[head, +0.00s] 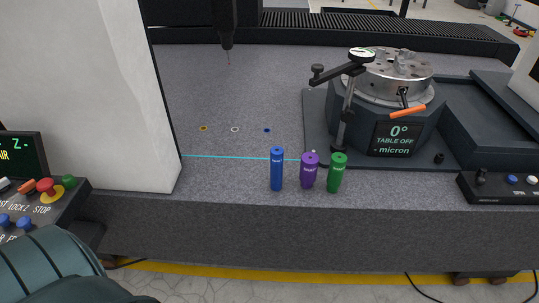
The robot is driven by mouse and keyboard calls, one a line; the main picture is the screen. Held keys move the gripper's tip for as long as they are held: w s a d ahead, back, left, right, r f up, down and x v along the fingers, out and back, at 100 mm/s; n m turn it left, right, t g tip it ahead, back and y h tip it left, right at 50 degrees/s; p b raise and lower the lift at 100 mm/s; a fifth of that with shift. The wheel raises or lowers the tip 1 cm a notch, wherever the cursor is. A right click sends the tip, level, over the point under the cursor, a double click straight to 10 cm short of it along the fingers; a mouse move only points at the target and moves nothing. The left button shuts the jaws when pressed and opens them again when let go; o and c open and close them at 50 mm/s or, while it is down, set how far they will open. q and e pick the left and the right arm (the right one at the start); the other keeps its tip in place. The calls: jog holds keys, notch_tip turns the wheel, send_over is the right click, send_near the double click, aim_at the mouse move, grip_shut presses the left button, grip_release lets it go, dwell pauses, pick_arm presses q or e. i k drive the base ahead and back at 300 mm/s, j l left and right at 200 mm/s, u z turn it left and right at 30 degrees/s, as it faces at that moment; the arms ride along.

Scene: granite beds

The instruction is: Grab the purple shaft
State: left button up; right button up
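The purple shaft (308,172) stands upright near the front edge of the granite bed (230,205). It has a wider top. A taller blue shaft (276,170) stands to its left, and a green shaft (337,174) stands close on its right. Neither of my grippers is in the head view, so their state does not show. The purple shaft is not held by anything.
A rotary table (390,85) with an indicator stand (345,100) is behind and right. A white column (90,80) rises at left beside a control panel (40,200). A probe (228,50) hangs at the back. Small coloured rings lie behind the shafts.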

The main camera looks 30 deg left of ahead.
aim_at(309, 165)
jog(key=i+l+u, duration=0.15)
jog(key=i+u, duration=0.2)
jog(key=i+l+u, duration=0.5)
jog(key=u, duration=0.15)
